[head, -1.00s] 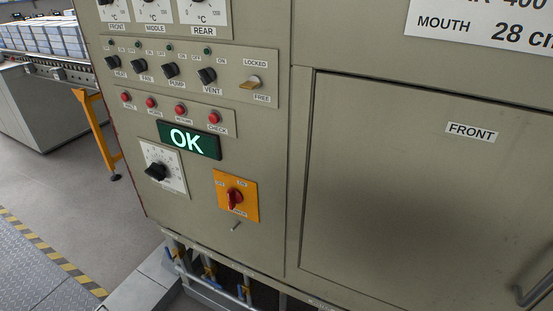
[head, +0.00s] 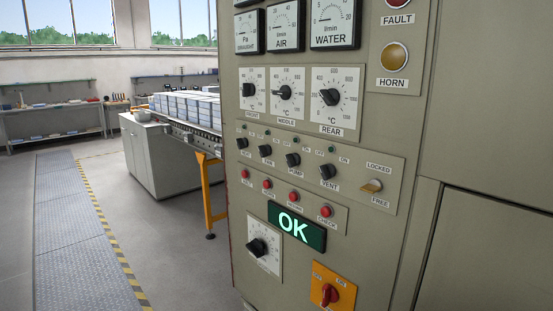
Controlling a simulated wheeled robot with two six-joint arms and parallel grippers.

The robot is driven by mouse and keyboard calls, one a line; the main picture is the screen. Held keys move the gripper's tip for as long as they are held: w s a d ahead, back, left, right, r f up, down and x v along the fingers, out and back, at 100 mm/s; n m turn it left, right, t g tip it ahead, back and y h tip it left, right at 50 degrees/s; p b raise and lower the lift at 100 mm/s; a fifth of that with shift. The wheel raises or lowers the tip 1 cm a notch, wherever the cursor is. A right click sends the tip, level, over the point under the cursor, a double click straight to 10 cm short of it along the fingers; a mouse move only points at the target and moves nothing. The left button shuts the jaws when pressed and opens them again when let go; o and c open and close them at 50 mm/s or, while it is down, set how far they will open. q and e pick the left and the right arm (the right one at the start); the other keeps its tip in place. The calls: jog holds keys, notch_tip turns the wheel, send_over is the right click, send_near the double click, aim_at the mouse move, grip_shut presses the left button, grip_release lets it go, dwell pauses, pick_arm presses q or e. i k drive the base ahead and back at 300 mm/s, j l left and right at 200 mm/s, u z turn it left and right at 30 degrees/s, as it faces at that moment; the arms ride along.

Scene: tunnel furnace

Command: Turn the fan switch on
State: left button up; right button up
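A row of black rotary switches sits on the furnace's beige control panel (head: 385,150). The fan switch (head: 265,150) is the second from the left, between the heat switch (head: 242,143) and the pump switch (head: 293,160). The vent switch (head: 328,172) is at the right end of the row. Small OFF and ON marks and dark green lamps are above the switches. The fan knob is too small to tell which way it points. Neither of my grippers is in view.
Below the switches are several red buttons (head: 326,211), a lit OK display (head: 297,228) and an orange plate with a red main switch (head: 329,294). A yellow-tipped locked/free lever (head: 372,187) is at the right. Open floor lies left, beside a loaded conveyor (head: 190,130).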

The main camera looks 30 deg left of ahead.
aim_at(264, 150)
jog(key=u, duration=0.9)
